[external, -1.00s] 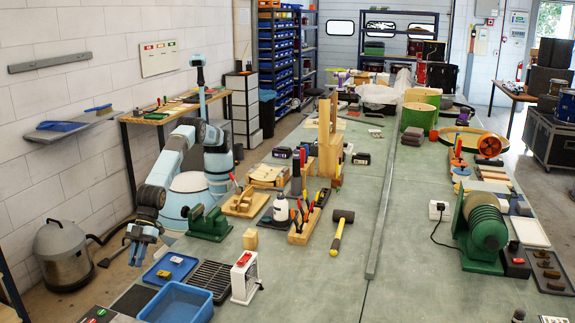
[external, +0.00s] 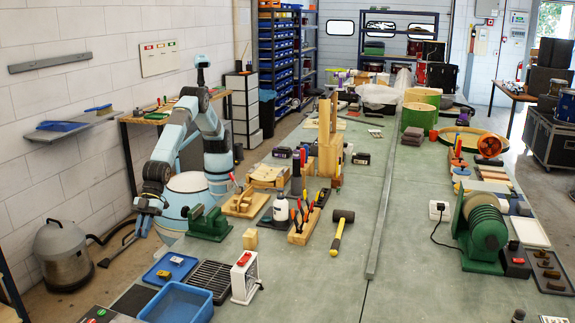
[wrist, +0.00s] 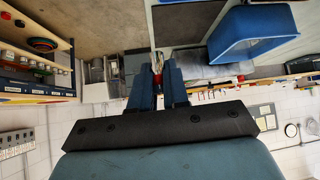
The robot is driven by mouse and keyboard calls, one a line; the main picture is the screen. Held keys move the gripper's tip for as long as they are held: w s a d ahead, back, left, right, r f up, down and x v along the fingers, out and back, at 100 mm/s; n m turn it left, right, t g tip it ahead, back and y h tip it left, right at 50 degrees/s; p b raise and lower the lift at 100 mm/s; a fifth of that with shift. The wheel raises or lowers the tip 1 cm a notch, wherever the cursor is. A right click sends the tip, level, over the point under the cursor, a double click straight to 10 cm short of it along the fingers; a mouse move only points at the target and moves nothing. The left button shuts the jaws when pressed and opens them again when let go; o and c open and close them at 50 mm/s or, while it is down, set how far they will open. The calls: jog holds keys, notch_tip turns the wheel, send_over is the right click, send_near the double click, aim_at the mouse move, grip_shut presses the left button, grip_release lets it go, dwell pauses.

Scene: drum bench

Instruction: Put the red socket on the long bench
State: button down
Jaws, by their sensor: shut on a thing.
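The long bench (external: 320,285) is a wide grey-green top crowded with tools in the external view. My gripper (external: 142,224) hangs just off the bench's left side, above the floor, left of the green vice. In the wrist view my gripper's (wrist: 157,76) two dark fingers are shut on a small red thing, which looks like the red socket (wrist: 157,79). Most of it is hidden between the fingers. In the external view I cannot make it out at the fingertips.
A blue tray (external: 152,277) with small pieces, a black rack (external: 211,275) and a blue bin (external: 177,303) stand at the bench's near left. A green vice (external: 208,224) stands on the left edge. Bare bench lies around the mallet (external: 341,230). A grey vacuum (external: 62,257) stands on the floor.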

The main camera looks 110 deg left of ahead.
notch_tip(320, 180, up, 11)
jog(key=w+a+f, duration=0.2)
jog(key=w+a, duration=1.2)
jog(key=w, duration=0.4)
jog(key=w+a+f, duration=0.3)
jog(key=w+a, duration=1.1)
jog(key=w, duration=0.3)
jog(key=w+a+r, duration=0.2)
jog(key=w+a, duration=0.2)
jog(key=a, duration=0.7)
jog(key=w+a+r, duration=0.1)
jog(key=w+a, duration=0.2)
jog(key=a, duration=0.7)
jog(key=w+a+r, duration=0.2)
jog(key=w+a, duration=0.2)
jog(key=a, duration=0.7)
jog(key=f, duration=2.4)
jog(key=shift+s+a, duration=0.2)
jog(key=shift+a, duration=0.05)
